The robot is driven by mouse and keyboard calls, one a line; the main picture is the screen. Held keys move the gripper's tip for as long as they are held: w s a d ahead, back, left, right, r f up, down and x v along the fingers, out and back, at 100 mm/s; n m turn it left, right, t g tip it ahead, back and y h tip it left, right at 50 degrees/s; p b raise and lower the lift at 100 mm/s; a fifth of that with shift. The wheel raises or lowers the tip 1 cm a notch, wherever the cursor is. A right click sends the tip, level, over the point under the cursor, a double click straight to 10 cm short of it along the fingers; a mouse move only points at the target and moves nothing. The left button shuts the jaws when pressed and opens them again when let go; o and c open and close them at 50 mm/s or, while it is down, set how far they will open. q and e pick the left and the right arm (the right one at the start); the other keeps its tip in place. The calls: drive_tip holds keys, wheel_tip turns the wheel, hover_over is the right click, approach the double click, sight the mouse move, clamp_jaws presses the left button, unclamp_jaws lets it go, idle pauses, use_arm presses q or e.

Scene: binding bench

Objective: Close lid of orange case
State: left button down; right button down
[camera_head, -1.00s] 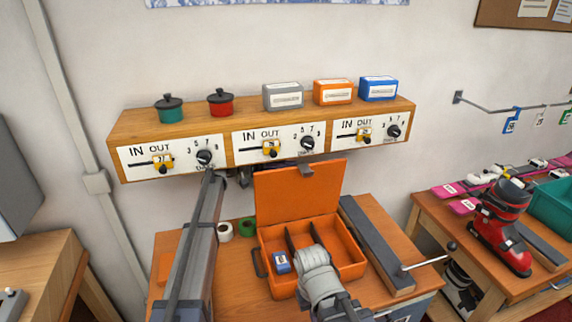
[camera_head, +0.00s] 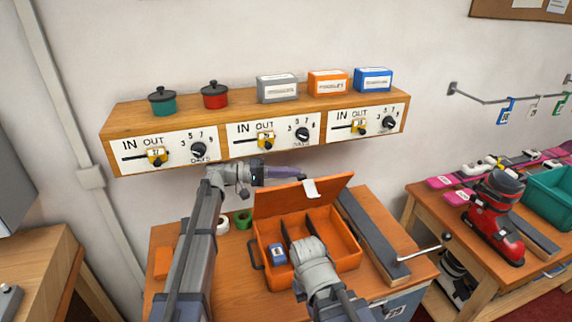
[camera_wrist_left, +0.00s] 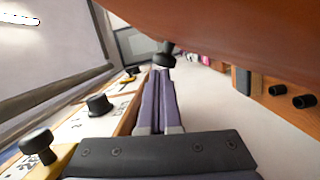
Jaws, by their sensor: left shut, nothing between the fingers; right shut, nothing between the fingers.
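The orange case (camera_head: 345,262) stands open on the bench, with dividers inside and a small blue item (camera_head: 278,253) in its left compartment.
A shelf (camera_head: 222,150) with knobs and sliders hangs just above my left gripper.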

sight(295, 184)
use_arm(q)
drive_tip(key=s+m, duration=0.2)
drive_tip(key=s+d+f, duration=0.1)
drive_tip(key=s, duration=0.1)
drive_tip(key=shift+d+f+m+y, duration=0.1)
drive_tip(key=shift+m+y, duration=0.2)
drive_tip(key=shift+m, duration=0.1)
drive_tip(key=s+d+f+m+t+y+b, duration=0.2)
drive_tip(key=s+d+f+m+b, duration=0.1)
drive_tip(key=s+f+m+b, duration=0.4)
drive_tip(key=s+f+b, duration=0.3)
drive_tip(key=f+b, duration=0.1)
drive_tip(key=f, duration=0.3)
drive_tip(key=shift+s+d+m, duration=0.3)
drive_tip(key=shift+s, duration=0.1)
drive_tip(key=shift+f, duration=0.2)
drive_tip(key=shift+r, duration=0.1)
drive_tip(key=s+a+r+p, duration=0.3)
drive_tip(key=a+r+p, duration=0.3)
drive_tip(key=a, duration=0.3)
drive_tip(key=shift+r, duration=0.3)
